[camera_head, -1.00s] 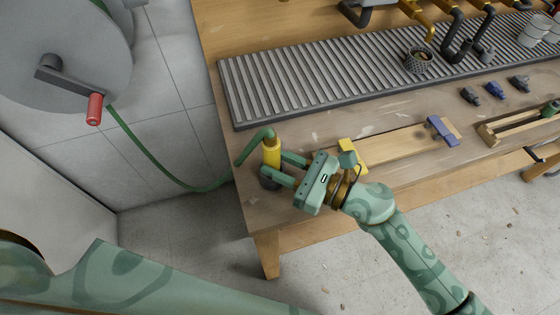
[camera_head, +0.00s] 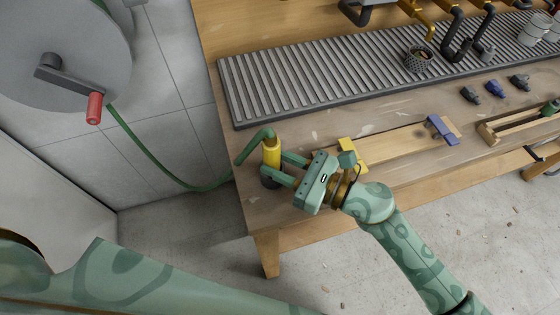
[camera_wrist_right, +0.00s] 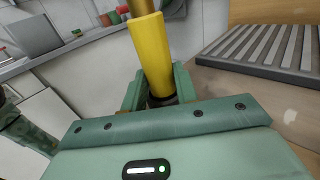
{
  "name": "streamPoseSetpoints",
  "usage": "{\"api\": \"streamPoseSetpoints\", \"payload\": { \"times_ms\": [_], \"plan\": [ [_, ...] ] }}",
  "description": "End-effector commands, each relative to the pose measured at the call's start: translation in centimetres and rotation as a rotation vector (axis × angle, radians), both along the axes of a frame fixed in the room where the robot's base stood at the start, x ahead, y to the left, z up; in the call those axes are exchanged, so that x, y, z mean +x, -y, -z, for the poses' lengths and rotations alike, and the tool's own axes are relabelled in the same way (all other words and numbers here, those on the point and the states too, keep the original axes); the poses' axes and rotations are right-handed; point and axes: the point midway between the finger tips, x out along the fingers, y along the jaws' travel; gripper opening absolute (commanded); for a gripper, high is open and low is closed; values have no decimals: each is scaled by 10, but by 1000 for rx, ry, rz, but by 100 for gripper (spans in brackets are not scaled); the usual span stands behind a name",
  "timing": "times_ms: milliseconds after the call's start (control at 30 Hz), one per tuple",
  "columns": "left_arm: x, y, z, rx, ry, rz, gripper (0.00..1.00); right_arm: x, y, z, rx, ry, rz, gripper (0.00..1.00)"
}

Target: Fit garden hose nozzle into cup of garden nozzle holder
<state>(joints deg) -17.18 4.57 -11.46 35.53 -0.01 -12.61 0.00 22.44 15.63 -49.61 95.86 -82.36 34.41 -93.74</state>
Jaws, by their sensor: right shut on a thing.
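The yellow garden hose nozzle (camera_head: 272,153) stands nearly upright at the bench's left front corner, with the green hose bending into its top. In the right wrist view the yellow nozzle (camera_wrist_right: 152,55) rises between the fingers, with a dark ring at its lower end. My right gripper (camera_head: 274,168) is shut on the nozzle from the right. A dark round part (camera_head: 268,183) shows below the yellow body, partly behind a finger; I cannot tell how much is the holder's cup or how deep the nozzle sits. My left gripper is out of view.
The green hose (camera_head: 160,167) runs to a grey reel (camera_head: 62,50) with a red handle at the left. A ridged grey drain tray (camera_head: 300,88) lies behind. A board with yellow and blue clamps (camera_head: 400,145) lies to the right. The bench's left edge is close by.

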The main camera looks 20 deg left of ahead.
Motion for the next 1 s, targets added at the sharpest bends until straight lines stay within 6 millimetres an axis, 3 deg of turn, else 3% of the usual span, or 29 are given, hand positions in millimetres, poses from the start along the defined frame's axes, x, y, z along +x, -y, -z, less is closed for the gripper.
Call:
{"api": "streamPoseSetpoints", "payload": {
  "times_ms": [67, 100, 200, 733, 867, 1000],
  "plan": [
    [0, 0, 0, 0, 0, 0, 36, 0, 0, 0, 1, 0, 0, 3],
    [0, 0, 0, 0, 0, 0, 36, 0, 0, 0, 1, 0, 0, 32],
    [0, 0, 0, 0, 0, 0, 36, 0, 0, 0, 1, 0, 0, 55],
    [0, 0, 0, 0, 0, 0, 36, -1, 4, 1, -1, 0, 1, 55],
    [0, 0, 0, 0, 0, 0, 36, -4, 22, 2, -3, -1, 2, 55],
    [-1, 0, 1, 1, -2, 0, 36, -11, 58, 2, -5, -2, 1, 55]
  ]
}}
